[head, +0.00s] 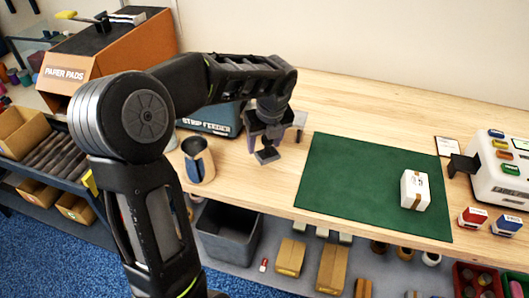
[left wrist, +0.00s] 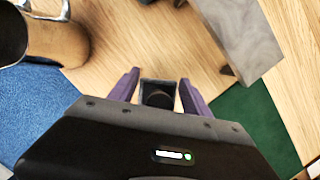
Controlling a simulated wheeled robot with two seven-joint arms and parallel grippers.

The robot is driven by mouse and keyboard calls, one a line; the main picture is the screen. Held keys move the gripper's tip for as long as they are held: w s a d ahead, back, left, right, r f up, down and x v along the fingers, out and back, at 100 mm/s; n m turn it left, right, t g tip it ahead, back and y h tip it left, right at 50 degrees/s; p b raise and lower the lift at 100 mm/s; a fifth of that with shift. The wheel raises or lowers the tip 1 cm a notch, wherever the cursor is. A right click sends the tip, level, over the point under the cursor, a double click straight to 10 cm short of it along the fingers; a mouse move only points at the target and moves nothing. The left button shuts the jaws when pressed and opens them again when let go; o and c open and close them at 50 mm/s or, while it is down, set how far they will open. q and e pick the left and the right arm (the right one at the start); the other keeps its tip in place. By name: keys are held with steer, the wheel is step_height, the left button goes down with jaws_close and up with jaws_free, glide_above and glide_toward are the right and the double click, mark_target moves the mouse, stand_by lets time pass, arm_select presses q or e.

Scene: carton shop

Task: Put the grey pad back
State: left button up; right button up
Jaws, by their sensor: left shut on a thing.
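My left gripper (head: 266,137) hangs over the wooden bench between the metal cup and the green mat. Its purple fingers (left wrist: 158,90) are shut on a small dark grey piece that I take to be the grey pad (head: 267,156). In the left wrist view the pad (left wrist: 158,94) sits between the fingertips as a dark square with a dark round part. The fingers and wrist hide part of it. I cannot tell whether it touches the bench. My right gripper is not in view.
The metal cup (head: 197,161) stands left of the gripper, and the strip feeder (head: 210,122) behind it. A grey block (left wrist: 237,38) is close at right. The green mat (head: 350,180) carries a white box (head: 415,190). A white machine (head: 502,175) stands far right.

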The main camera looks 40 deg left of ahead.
mark_target(264, 152)
arm_select(q)
steer(key=shift+f, duration=1.85)
steer(key=shift+f, duration=0.1)
steer(key=o, duration=1.3)
steer(key=v, duration=1.2)
steer(key=shift+a, duration=0.1)
